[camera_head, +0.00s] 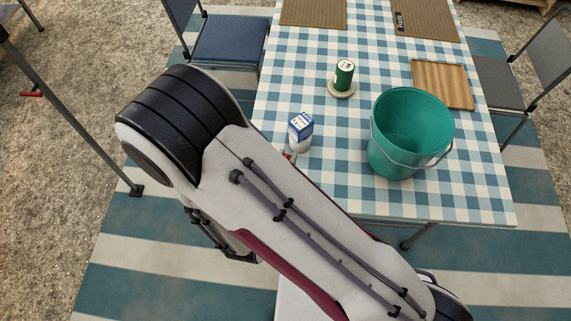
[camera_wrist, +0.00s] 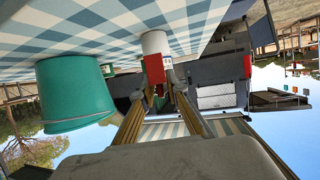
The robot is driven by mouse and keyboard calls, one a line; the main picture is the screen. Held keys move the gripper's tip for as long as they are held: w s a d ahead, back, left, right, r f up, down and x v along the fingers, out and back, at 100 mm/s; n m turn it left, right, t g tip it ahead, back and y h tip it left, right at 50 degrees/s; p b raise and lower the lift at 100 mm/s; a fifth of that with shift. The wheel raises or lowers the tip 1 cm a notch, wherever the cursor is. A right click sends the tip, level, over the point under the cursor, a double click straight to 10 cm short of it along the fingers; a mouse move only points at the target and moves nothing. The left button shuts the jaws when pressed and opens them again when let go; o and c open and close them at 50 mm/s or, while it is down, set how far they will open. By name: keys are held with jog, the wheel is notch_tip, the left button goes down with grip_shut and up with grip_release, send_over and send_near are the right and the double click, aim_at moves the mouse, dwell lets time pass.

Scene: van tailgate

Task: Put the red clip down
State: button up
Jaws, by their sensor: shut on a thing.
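The red clip (camera_wrist: 154,70) shows in the wrist view between the fingertips of my gripper (camera_wrist: 164,92), which is shut on it. In the head view only a small red piece (camera_head: 290,156) shows past my arm, beside the white and blue bottle (camera_head: 300,133). My arm hides the gripper there. In the wrist view the clip overlaps the white bottle (camera_wrist: 155,43); I cannot tell whether they touch. I also cannot tell whether the clip touches the checked table (camera_head: 335,205).
A teal bucket (camera_head: 408,135) stands right of the bottle. A green can (camera_head: 343,76) on a round coaster and a wooden tray (camera_head: 442,84) sit farther back. Brown mats (camera_head: 313,12) lie at the far end. Bare cloth shows between bottle and bucket. Chairs flank the table.

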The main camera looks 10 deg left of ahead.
jog(key=shift+r, duration=1.45)
jog(key=w+a+n+y, duration=0.75)
jog(key=w+a, duration=1.05)
jog(key=w, duration=0.4)
jog(key=w+d+n+g+y, duration=0.3)
jog(key=w+d, duration=0.9)
jog(key=w, duration=0.4)
jog(key=shift+w+d+r+n+g+y, duration=0.15)
jog(key=shift+w+d+n+g+y, duration=0.25)
jog(key=shift+y, duration=0.35)
